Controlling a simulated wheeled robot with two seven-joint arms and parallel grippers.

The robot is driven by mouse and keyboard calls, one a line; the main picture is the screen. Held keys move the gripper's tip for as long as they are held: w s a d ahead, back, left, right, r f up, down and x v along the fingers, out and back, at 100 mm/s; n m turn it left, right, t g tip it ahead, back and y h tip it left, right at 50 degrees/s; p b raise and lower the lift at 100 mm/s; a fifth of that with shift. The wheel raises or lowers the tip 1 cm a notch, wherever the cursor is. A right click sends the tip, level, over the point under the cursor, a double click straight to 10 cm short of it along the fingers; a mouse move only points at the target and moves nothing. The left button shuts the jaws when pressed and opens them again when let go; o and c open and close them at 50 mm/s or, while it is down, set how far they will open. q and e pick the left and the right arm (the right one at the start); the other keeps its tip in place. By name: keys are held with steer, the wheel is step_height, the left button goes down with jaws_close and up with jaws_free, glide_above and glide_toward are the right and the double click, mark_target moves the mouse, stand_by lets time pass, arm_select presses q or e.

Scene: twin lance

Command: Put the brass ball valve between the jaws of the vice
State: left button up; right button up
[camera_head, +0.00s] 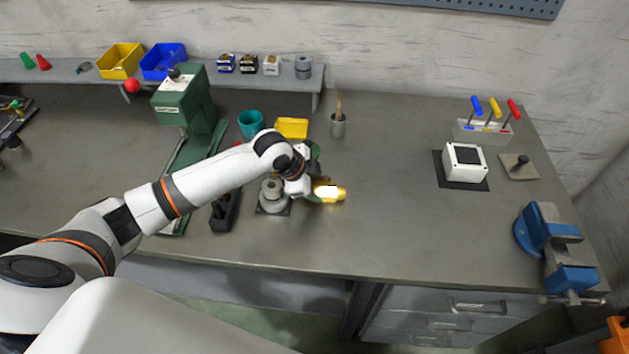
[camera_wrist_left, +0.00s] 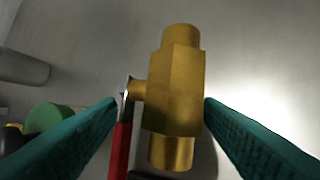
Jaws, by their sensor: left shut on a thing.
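The brass ball valve (camera_head: 334,194) is in my left gripper (camera_head: 316,189), above the middle of the bench. In the left wrist view the valve (camera_wrist_left: 176,85) lies between the two teal fingers of the gripper (camera_wrist_left: 160,105), with its red handle (camera_wrist_left: 120,150) on the left side. The gripper is shut on it. The blue vice (camera_head: 553,245) stands at the bench's front right corner, well to the right of the valve. No object shows between its jaws. My right gripper is not in view.
A white box on a dark mat (camera_head: 465,162), a screwdriver rack (camera_head: 483,130) and a small plate with a black knob (camera_head: 519,166) stand behind the vice. A grey stepped part (camera_head: 272,196) is beside my gripper. The bench between gripper and vice is clear.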

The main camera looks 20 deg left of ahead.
arm_select(q)
steer(key=o, duration=1.6)
